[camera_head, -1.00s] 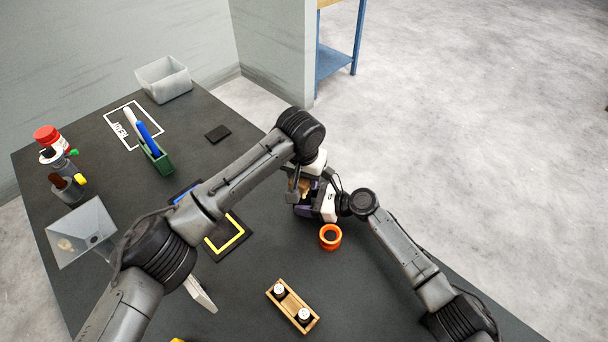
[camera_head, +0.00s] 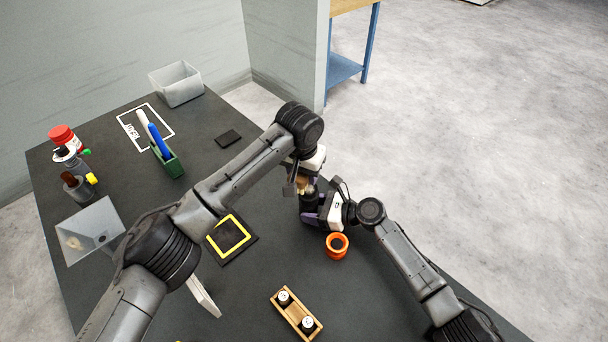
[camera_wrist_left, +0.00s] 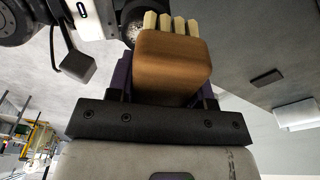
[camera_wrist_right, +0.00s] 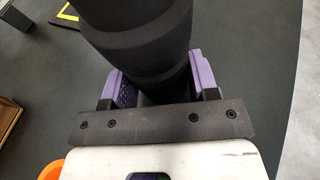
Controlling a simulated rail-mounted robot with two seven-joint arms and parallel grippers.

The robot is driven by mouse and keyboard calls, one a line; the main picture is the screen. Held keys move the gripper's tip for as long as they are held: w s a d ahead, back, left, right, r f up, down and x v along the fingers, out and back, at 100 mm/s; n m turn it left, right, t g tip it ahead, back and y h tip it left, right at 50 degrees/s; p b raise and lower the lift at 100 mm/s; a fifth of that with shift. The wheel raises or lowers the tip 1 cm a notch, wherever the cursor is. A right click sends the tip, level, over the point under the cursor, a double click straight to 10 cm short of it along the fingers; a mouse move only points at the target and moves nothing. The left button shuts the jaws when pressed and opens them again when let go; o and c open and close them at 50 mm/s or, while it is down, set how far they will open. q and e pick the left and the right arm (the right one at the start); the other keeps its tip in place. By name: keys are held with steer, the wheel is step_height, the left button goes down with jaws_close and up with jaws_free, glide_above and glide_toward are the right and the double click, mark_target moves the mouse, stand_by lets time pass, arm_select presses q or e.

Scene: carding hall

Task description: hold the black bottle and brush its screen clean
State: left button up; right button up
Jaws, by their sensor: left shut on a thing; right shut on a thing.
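My left gripper (camera_head: 302,178) is shut on a brush with a brown wooden block (camera_wrist_left: 175,65) and pale bristles (camera_wrist_left: 172,24). My right gripper (camera_head: 316,213) is shut on the black bottle (camera_wrist_right: 140,40), whose ringed dark body fills the top of the right wrist view. The bottle (camera_head: 308,201) shows small in the head view, just below the brush. A round speckled screen (camera_wrist_left: 130,35) shows beside the bristles in the left wrist view, partly hidden by the block. I cannot tell whether the bristles touch it.
An orange cup (camera_head: 337,246) stands close below my right gripper. A wooden rack (camera_head: 296,314) with two small jars lies nearer the front. A black pad with a yellow square (camera_head: 229,237) lies left of the grippers. A green holder (camera_head: 168,163) and grey bin (camera_head: 177,84) stand farther back.

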arm_select(q)
steer(key=shift+r, duration=2.35)
steer(key=shift+r, duration=1.5)
steer(key=shift+d, duration=0.1)
